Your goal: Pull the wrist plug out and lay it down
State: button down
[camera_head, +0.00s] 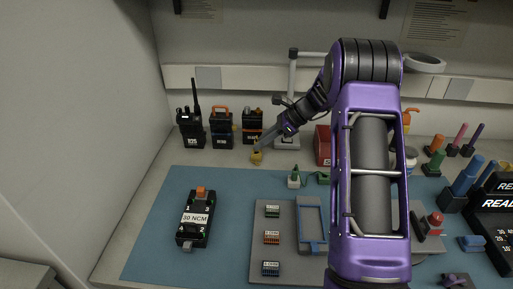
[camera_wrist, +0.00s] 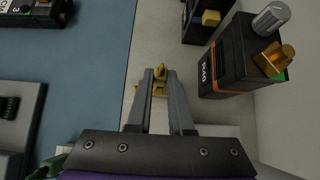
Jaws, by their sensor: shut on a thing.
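My gripper (camera_head: 257,150) reaches down and to the left behind the blue mat, in front of the row of radios. Its two fingers (camera_wrist: 160,76) are shut on a small yellow plug (camera_wrist: 159,88), which shows between and around the fingertips in the wrist view. The plug (camera_head: 257,158) is also at the fingertips in the head view, over the pale bench strip. I cannot tell whether it touches the bench. The nearest radio (camera_wrist: 240,58), black with an orange stripe, a silver knob and an orange-gold piece on top, stands beside the fingers, apart from them.
More radios (camera_head: 222,128) stand to the left along the back. A black "30 NCM" device (camera_head: 194,218) and a grey board (camera_head: 262,246) with connectors lie on the blue mat (camera_head: 150,225). A small green-topped piece (camera_head: 294,178) stands near the mat's back edge. Bare bench surrounds the plug.

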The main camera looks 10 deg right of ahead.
jog(key=shift+r+p, duration=0.8)
jog(key=shift+r, duration=0.15)
dwell(0.5)
jog(key=shift+r+p, duration=1.65)
jog(key=shift+r, duration=0.05)
